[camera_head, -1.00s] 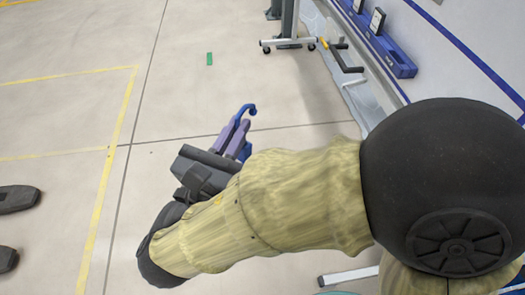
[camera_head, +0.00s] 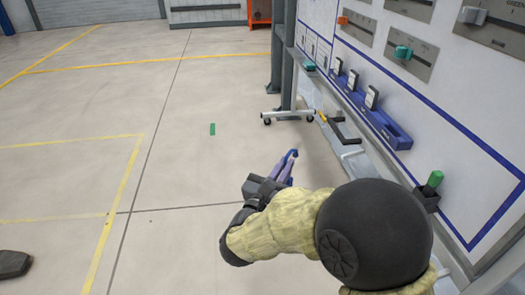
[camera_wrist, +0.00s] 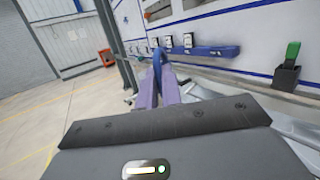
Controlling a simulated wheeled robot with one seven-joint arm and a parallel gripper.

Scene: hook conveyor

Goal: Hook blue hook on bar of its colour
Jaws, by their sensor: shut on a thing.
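My gripper (camera_head: 281,172) is shut on the blue hook (camera_head: 292,154) and holds it in the air over open floor. The hook's curved end sticks out beyond the purple fingers. In the wrist view the blue hook (camera_wrist: 157,62) stands up between the fingers, and its lower part is hidden by them. No bar of the hook's colour can be made out for certain in these views.
A white wall panel (camera_head: 440,85) with sliders stands at the right. A blue rack (camera_head: 380,122) with several dark holders is fixed along it. A green-handled thing (camera_head: 435,179) sits in a black holder. A wheeled stand (camera_head: 290,115) is ahead.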

